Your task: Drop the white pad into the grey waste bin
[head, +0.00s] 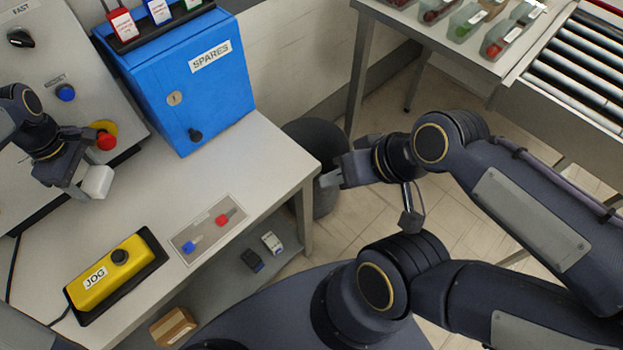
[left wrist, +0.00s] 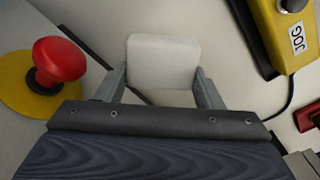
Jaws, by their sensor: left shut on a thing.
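The white pad (head: 97,181) is a small rounded block held between the fingers of my left gripper (head: 82,184), above the left part of the table beside the slanted panel. In the left wrist view the pad (left wrist: 163,62) sits between the two grey fingers of the left gripper (left wrist: 162,85). The grey waste bin (head: 318,140) is dark and round and stands on the floor behind the table's right corner. It is partly hidden by the table and my right gripper (head: 328,172). My right gripper is in front of the bin; its finger opening is too unclear to tell.
A red emergency button (head: 106,140) on a yellow disc is close to my left gripper. A blue SPARES cabinet (head: 190,80) stands at the table's back. A yellow JOG box (head: 115,272) and a key tray (head: 208,228) lie on the table. A roller conveyor (head: 575,70) is at right.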

